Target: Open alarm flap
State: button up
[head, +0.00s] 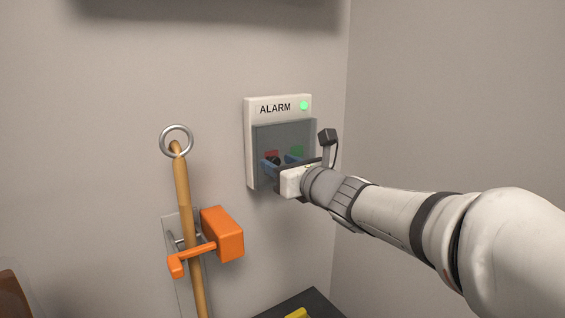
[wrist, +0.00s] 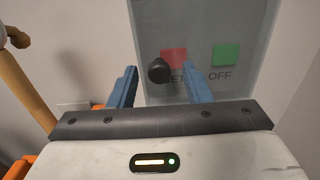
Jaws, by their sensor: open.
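The white alarm box (head: 250,140) is on the wall, with "ALARM" and a lit green light (head: 304,105) at its top. A see-through grey flap (head: 280,135) covers its lower part and looks shut. A black knob (wrist: 158,70) stands out from the flap. A red button (wrist: 175,56) and a green button (wrist: 225,55) marked "OFF" show behind the flap. My gripper (head: 279,164) is open at the flap's lower part. In the wrist view, its blue fingers are on either side of the knob, with gaps showing. I cannot tell how deep the knob is between them.
A wall corner is close on the right. A dark surface (head: 300,303) with a yellow thing (head: 297,313) is below.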

jog(key=shift+a, duration=0.1)
jog(key=shift+c, duration=0.5)
grip_shut()
